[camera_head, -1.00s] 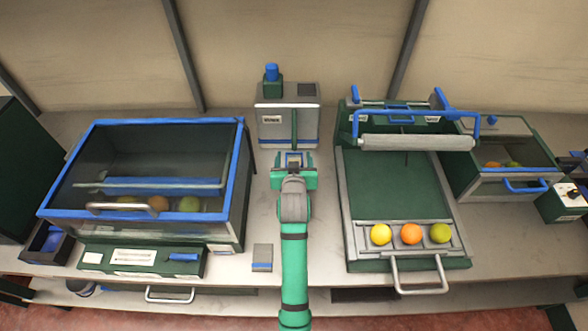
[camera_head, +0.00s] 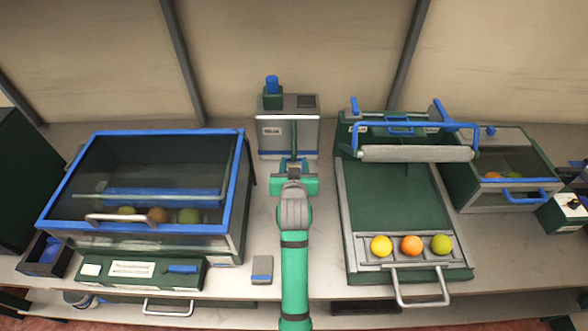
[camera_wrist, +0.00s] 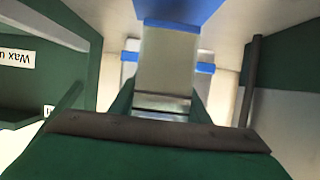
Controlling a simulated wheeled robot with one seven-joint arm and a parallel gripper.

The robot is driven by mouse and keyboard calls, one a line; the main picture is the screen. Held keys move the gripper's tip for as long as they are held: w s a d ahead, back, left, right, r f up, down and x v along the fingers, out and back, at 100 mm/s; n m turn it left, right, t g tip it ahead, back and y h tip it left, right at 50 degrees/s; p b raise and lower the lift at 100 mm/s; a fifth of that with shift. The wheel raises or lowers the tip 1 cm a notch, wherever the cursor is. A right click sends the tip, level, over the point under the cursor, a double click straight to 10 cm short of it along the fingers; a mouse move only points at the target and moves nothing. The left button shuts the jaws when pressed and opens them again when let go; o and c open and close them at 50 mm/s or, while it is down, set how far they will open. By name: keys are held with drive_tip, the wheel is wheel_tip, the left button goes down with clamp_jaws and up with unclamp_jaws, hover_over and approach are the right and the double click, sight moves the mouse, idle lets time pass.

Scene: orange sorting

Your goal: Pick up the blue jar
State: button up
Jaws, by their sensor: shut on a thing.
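My gripper (camera_head: 294,168) is in front of the grey machine in the middle of the bench. It is shut on a small blue-trimmed thing, which I take to be the blue jar (camera_head: 293,162). In the wrist view the jar (camera_wrist: 166,60) shows as a pale body with a blue edge at its top, between the dark green fingers. The fingers hide much of it. I cannot tell whether it touches the bench.
The grey machine (camera_head: 305,138) stands just behind my gripper, with a blue-capped green part (camera_head: 272,90) on top. A blue-framed glass case (camera_head: 238,195) is left. A green tray unit (camera_head: 400,198) with fruit is right. A small grey block (camera_head: 262,268) lies in front.

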drive_tip(key=shift+s+r, duration=0.15)
drive_tip(key=shift+r, duration=0.4)
drive_tip(key=s, duration=1.7)
drive_tip(key=shift+s, duration=0.4)
